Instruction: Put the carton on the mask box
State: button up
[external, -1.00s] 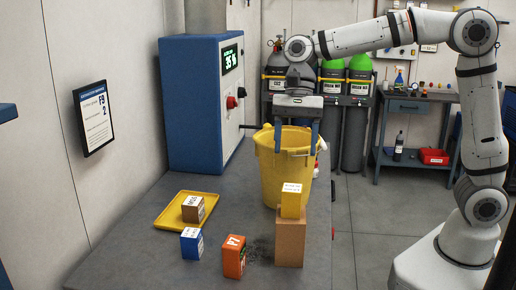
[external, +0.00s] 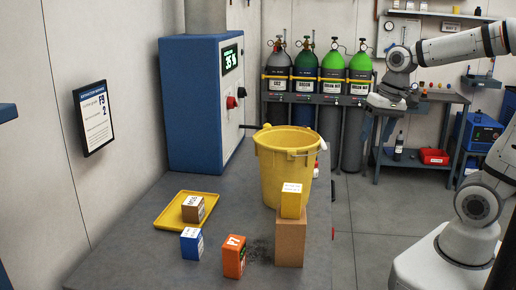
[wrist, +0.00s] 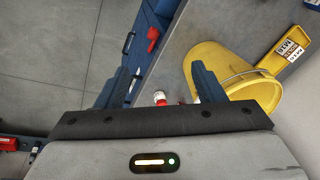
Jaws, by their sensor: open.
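A tall plain brown carton (external: 290,242) stands on the grey table at the front right in the external view. A small yellow box (external: 291,204) with a white labelled top sits on it. A brown box (external: 193,209) with a white label lies in the yellow tray (external: 165,222). A blue box (external: 191,244) and an orange box (external: 233,258) stand in front. I cannot tell which is the mask box. My gripper (external: 378,132) is open and empty, out beyond the table's right side, pointing down. Its two blue fingers also show in the wrist view (wrist: 163,82).
A yellow bucket (external: 284,178) stands on the table behind the carton; it also shows in the wrist view (wrist: 225,75). A blue cabinet (external: 195,105) stands behind the tray. Gas cylinders (external: 333,120) and a workbench (external: 425,160) are farther back.

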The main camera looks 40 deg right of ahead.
jog(key=s+d+f+n, duration=0.1)
jog(key=s+d+f, duration=0.1)
jog(key=d, duration=0.1)
jog(key=s+d+f+n+t+h, duration=0.1)
jog(key=s+d+f+n, duration=0.1)
jog(key=s+d, duration=0.1)
jog(key=shift+d+h, duration=0.3)
jog(key=shift+d, duration=0.5)
